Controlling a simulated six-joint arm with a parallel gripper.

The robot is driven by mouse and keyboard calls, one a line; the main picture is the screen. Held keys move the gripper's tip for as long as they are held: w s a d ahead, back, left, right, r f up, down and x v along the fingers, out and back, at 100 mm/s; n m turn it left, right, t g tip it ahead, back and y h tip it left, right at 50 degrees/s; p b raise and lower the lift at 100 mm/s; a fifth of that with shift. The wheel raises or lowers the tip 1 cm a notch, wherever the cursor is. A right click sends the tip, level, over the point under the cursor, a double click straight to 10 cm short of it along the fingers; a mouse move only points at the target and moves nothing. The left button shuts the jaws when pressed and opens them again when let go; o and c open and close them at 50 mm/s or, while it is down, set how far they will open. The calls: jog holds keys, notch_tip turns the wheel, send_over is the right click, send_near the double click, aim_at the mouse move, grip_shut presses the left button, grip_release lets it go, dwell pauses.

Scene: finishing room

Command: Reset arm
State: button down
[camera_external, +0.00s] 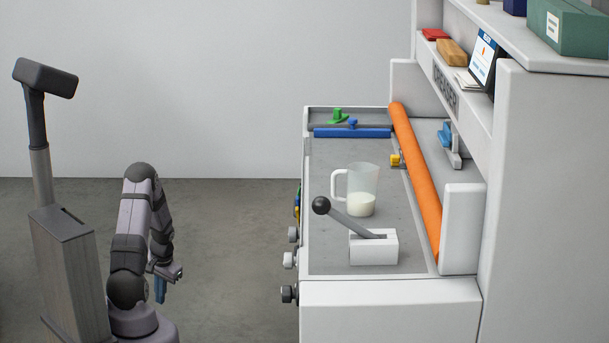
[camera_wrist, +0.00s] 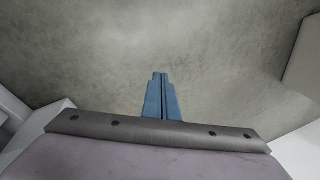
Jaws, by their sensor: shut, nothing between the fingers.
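My arm is folded at the left in the external view, beside my column and apart from the workbench. My gripper (camera_external: 160,290) points down over the grey floor. Its blue fingers are together with nothing between them; the wrist view shows the closed fingers (camera_wrist: 161,78) against bare floor. No object touches the gripper.
The bench (camera_external: 330,240) stands to the right, with open floor (camera_external: 235,250) between. On it are a measuring jug (camera_external: 362,185) with white contents, a lever on a white block (camera_external: 374,249), an orange roll (camera_external: 418,180) and a blue bar (camera_external: 352,133). Shelves (camera_external: 540,50) rise behind.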

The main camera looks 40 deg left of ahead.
jog(key=s+d+r+g+h, duration=0.1)
jog(key=s+d+r, duration=0.3)
jog(key=d, duration=0.6)
jog(key=s+d+r+g+h, duration=0.15)
jog(key=s+d, duration=0.35)
jog(key=d, duration=0.5)
jog(key=s+d+r+g+h, duration=0.15)
jog(key=s+d+r, duration=0.3)
jog(key=d, duration=0.55)
jog(key=w+d+r+m+t+y, duration=0.1)
jog(key=w+d+r+m+t, duration=0.3)
jog(key=d, duration=0.2)
notch_tip(320, 180, up, 29)
jog(key=p, duration=2.8)
jog(key=shift+a+p, duration=0.15)
jog(key=shift+p, duration=0.2)
